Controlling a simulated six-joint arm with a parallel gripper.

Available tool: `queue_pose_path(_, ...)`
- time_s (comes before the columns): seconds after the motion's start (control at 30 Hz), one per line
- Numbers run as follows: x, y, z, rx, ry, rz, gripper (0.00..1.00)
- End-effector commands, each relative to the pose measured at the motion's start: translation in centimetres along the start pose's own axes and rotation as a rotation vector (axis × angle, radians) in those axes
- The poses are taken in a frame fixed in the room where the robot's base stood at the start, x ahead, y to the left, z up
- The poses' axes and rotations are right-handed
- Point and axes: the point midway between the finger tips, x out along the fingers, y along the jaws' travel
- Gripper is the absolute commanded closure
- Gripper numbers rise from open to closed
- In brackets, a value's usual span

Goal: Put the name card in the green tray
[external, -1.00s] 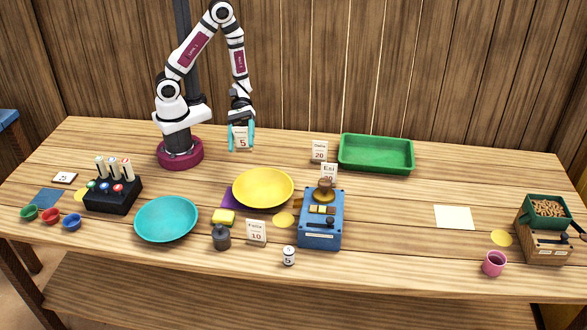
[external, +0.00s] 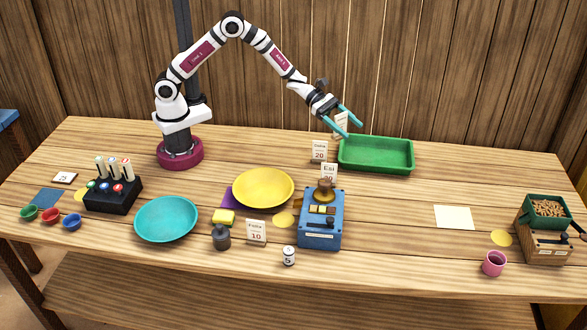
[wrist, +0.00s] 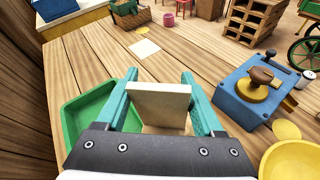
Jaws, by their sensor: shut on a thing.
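My gripper (external: 347,122) is shut on a cream name card (external: 340,122), held tilted in the air by the left end of the green tray (external: 376,155). In the wrist view the card's blank side (wrist: 160,106) shows between the teal fingers, and the green tray (wrist: 75,117) lies to the left, below the card. The part of the tray floor that shows looks empty. The writing on the held card is too small to read.
A standing card reading "Dalia 20" (external: 319,151) is just left of the tray. A card reading "Esi" (external: 329,173) stands behind the blue machine (external: 320,222). A yellow bowl (external: 263,188) is further left.

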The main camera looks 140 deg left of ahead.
Motion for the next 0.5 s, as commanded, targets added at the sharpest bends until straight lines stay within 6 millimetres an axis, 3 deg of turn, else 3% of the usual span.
queue_pose_path(0.3, 0.5, 7.6, -7.5, 0.0, 0.002, 0.003, 1.0)
queue_pose_path(0.5, 1.1, 8.8, -10.2, -0.002, 0.004, -0.001, 1.0)
